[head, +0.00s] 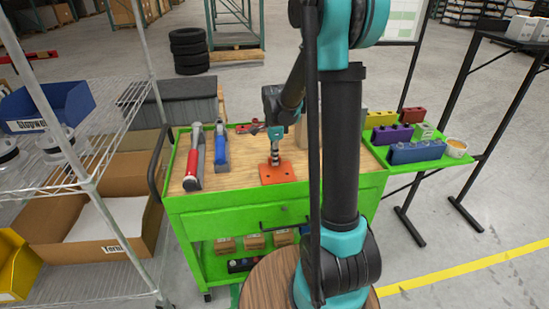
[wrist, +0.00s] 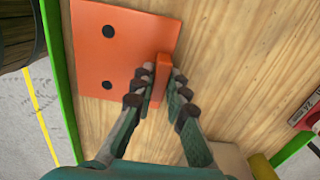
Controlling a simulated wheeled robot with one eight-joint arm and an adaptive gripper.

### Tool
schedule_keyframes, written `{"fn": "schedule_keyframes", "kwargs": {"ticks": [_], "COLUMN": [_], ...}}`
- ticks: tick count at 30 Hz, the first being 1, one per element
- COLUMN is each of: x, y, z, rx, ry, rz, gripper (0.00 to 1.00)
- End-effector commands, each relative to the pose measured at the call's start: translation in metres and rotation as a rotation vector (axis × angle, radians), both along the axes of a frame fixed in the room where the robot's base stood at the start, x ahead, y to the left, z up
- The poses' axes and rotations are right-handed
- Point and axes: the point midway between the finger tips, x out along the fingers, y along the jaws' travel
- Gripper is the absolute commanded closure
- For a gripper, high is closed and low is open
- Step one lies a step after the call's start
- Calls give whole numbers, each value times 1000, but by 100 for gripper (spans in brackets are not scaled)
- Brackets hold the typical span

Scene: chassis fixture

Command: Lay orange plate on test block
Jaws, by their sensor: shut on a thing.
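The orange plate (head: 278,175) is flat, with dark round holes and an upright tab. In the head view it is level on or just above the wooden top of the green cart, near the front edge. My gripper (head: 275,157) is above it, pointing down. In the wrist view the orange plate (wrist: 105,52) extends left of my gripper (wrist: 163,80), whose two fingers are shut on its tab. I cannot tell whether the plate touches the wood. No block is clearly marked as the test block; a pale block (head: 303,134) is partly hidden behind my arm.
Red (head: 194,160) and blue (head: 221,148) tools lie left on the cart top (head: 240,176). The green side shelf (head: 440,162) at right holds several coloured blocks, including a blue one (head: 415,152), and a bowl (head: 456,147). A wire rack (head: 90,170) stands at left.

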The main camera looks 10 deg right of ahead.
Motion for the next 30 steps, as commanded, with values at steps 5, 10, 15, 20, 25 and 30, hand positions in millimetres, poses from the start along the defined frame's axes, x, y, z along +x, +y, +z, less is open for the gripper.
{"fn": "schedule_keyframes", "kwargs": {"ticks": [5,10,15,20,25,30], "x": [0,0,0,0,0,0], "y": [0,0,0,0,0,0], "z": [1,10,22,34,46,57], "rx": [0,0,0,0,0,0], "ry": [0,0,0,0,0,0], "rz": [0,0,0,0,0,0], "gripper": [100,100,100,100,100,100]}}
